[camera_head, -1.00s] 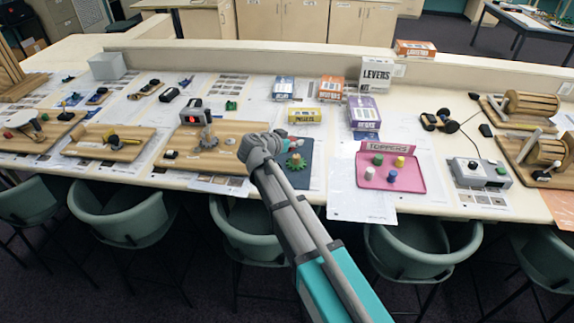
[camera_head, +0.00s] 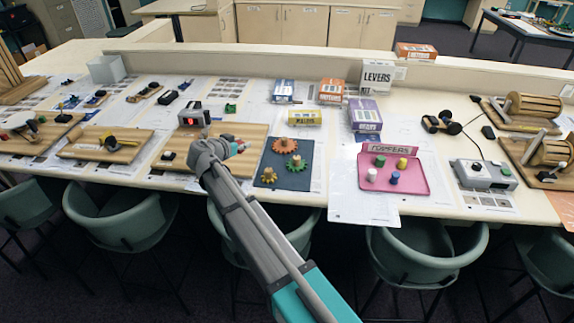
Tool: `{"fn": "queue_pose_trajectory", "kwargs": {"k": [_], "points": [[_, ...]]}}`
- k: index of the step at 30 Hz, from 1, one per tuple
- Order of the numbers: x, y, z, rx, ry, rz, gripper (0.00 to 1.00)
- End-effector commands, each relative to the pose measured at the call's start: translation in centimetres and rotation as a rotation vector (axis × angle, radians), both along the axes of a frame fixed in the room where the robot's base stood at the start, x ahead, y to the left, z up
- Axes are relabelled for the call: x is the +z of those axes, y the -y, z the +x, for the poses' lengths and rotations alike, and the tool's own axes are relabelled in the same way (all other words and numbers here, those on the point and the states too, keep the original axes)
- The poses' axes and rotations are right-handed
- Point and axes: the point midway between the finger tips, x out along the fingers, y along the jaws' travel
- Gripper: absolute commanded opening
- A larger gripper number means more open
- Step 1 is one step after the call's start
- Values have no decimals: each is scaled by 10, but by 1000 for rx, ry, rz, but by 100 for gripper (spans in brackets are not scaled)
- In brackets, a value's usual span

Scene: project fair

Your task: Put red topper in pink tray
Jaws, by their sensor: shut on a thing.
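The pink tray (camera_head: 416,187) lies on a white sheet on the right half of the table, with its "TOPPERS" sign at the back. Green (camera_head: 380,161), yellow (camera_head: 402,163), white (camera_head: 371,175) and blue (camera_head: 394,178) toppers stand in it. My gripper (camera_head: 236,146) is over the wooden board in the middle, well left of the tray. It is shut on the red topper (camera_head: 241,149), of which only a small red bit shows at the fingertips. My arm's wrist hides most of the grip.
A dark blue mat (camera_head: 296,180) with several gears lies between my gripper and the tray. Kit boxes, such as the yellow one (camera_head: 304,117) and the purple one (camera_head: 366,117), stand behind. A grey control box (camera_head: 484,173) is right of the tray. Chairs line the front edge.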

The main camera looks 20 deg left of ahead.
Motion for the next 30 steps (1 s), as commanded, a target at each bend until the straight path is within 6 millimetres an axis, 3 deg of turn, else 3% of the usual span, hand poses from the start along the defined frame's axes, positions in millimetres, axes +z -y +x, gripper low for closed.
{"fn": "queue_pose_trajectory", "kwargs": {"k": [8,20,30], "points": [[-14,26,5,-2,0,-1,14],[-46,92,22,-1,-1,0,14],[-79,114,30,1,0,0,14]]}}
